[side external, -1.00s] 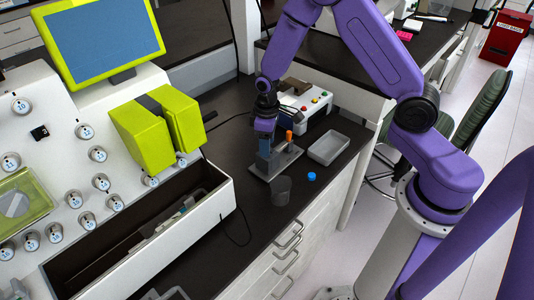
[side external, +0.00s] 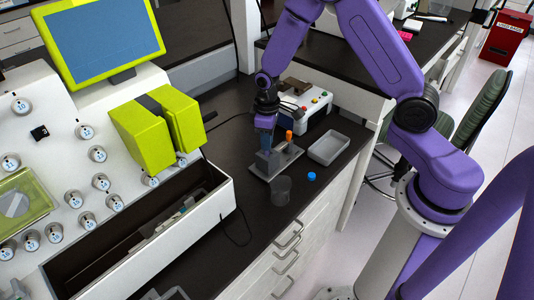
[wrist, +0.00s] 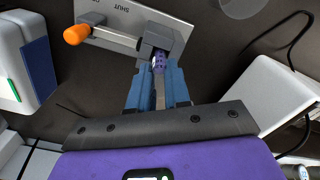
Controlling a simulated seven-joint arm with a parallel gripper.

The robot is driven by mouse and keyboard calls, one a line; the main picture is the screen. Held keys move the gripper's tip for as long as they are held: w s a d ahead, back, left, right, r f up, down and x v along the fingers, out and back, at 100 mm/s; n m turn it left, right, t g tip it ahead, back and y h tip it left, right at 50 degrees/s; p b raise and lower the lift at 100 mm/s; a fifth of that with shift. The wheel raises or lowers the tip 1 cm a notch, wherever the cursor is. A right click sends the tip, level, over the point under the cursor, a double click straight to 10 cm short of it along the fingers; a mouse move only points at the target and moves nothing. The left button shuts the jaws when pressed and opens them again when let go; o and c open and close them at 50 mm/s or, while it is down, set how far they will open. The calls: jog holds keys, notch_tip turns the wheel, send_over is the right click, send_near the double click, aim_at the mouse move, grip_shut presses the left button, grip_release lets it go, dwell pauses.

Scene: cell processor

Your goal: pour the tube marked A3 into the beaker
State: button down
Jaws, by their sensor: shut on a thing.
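My gripper (wrist: 158,92) points down at a grey metal fixture (wrist: 185,35). Its blue fingers are shut on a tube with a purple, ribbed end (wrist: 158,65), which shows between the fingertips at the fixture's grey block. No A3 mark can be read, and most of the tube is hidden. In the side view, my gripper (side external: 265,136) is over the fixture (side external: 260,172). The fixture has an orange-handled lever (wrist: 77,34) and lettering reading SHUT. A clear grey beaker (side external: 281,190) stands in front of the fixture; its edge shows in the wrist view (wrist: 240,6).
A small blue cap (side external: 312,177) lies right of the beaker. A grey tray (side external: 329,148) and a white button box (side external: 312,104) stand to the right and behind. The large white machine (side external: 205,215) with an open trough borders the left.

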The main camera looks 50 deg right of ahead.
jog(key=shift+r, duration=0.15)
notch_tip(320, 180, up, 6)
jog(key=shift+r, duration=0.15)
jog(key=c, duration=1.7)
grip_release()
grip_shut()
jog(key=s+a+f+n+h, duration=0.1)
jog(key=s+a+n+h, duration=0.4)
jog(key=s+n, duration=0.5)
jog(key=shift+s+n, duration=0.3)
jog(key=shift+n, duration=0.7)
jog(key=shift+f, duration=0.15)
